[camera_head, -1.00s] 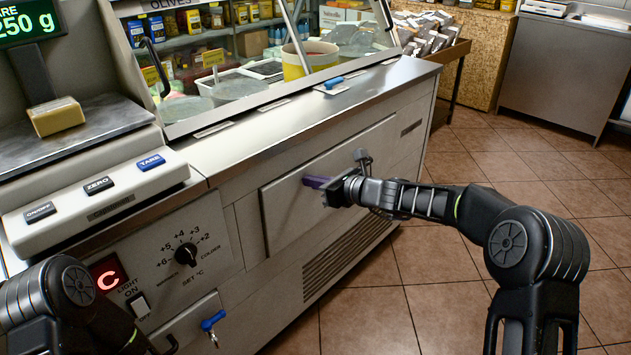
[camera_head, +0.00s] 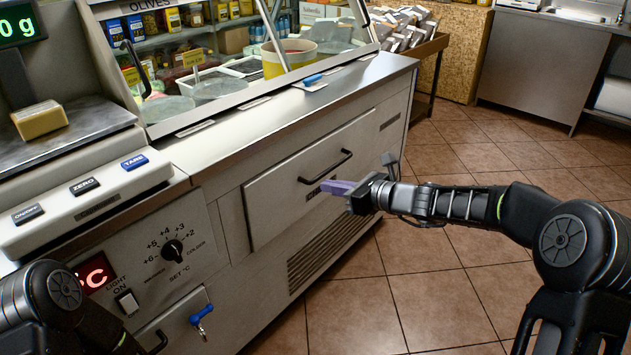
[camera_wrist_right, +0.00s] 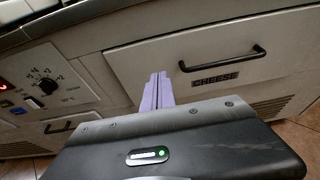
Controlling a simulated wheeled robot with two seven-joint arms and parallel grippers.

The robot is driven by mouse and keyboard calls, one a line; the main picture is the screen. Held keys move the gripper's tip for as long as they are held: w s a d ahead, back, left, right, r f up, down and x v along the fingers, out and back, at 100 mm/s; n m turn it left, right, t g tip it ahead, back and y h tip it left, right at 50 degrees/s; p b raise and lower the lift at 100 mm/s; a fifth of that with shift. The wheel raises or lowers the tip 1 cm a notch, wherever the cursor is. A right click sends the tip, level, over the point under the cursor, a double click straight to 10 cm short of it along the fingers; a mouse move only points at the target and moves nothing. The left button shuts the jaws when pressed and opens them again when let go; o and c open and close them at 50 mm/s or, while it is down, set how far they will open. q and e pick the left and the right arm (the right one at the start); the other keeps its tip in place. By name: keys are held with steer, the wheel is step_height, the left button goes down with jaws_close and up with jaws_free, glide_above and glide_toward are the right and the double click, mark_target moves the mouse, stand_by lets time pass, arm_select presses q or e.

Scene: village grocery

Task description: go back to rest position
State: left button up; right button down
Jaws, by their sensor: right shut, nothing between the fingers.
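My right gripper (camera_head: 340,187) is shut and empty, its purple fingers pressed together. It is in front of the counter's drawer (camera_head: 275,205), below and beside the dark bar handle (camera_head: 325,167). In the right wrist view the shut fingers (camera_wrist_right: 158,92) point at the drawer front, left of the handle (camera_wrist_right: 222,58) and the CHEESE label (camera_wrist_right: 215,80). The drawer looks closed. Whether the fingers touch the drawer front, I cannot tell. Of my left arm, dark links show at the lower left of the head view; its gripper is not visible.
A scale with a pale block (camera_head: 39,120) on its plate stands on the counter at the left. A dial (camera_head: 173,251) and a blue-handled tap (camera_head: 201,316) are on the counter's front. The tiled floor (camera_head: 430,290) to the right is clear.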

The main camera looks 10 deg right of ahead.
steer(key=shift+s+d+r, duration=0.15)
steer(key=shift+s+d, duration=0.3)
